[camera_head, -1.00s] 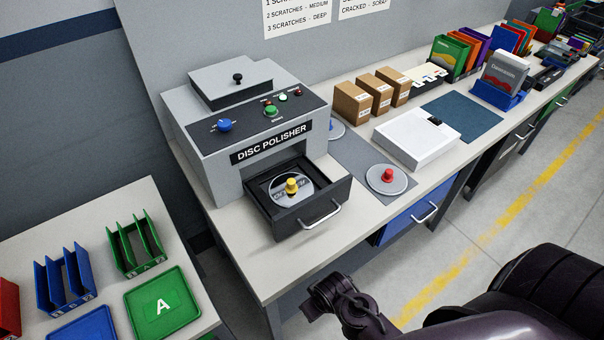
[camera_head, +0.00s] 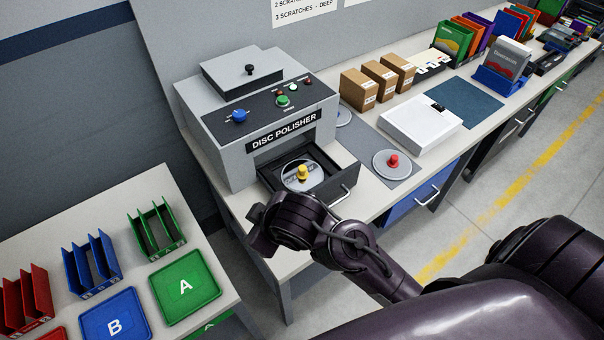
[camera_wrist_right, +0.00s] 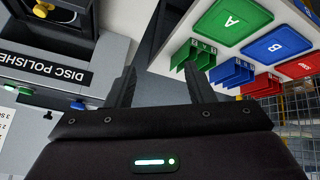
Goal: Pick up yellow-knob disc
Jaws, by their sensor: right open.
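The yellow-knob disc (camera_head: 303,174) is a silver disc with a yellow knob, lying in the pulled-out black drawer (camera_head: 332,192) of the grey disc polisher (camera_head: 225,150). The knob also shows at the top left of the right wrist view (camera_wrist_right: 42,10). My right gripper (camera_wrist_right: 160,72) is open and empty, its dark fingers spread apart. In the head view the right wrist is in front of the drawer, apart from the disc, and its fingers are hard to make out. My left gripper is not in view.
A red-knob disc (camera_head: 392,162) lies on a grey mat right of the drawer, near a white box (camera_head: 420,124). The side table at the lower left holds green tray A (camera_head: 186,287), blue tray B (camera_head: 115,316) and several colored racks. The drawer's handle (camera_head: 341,196) juts out.

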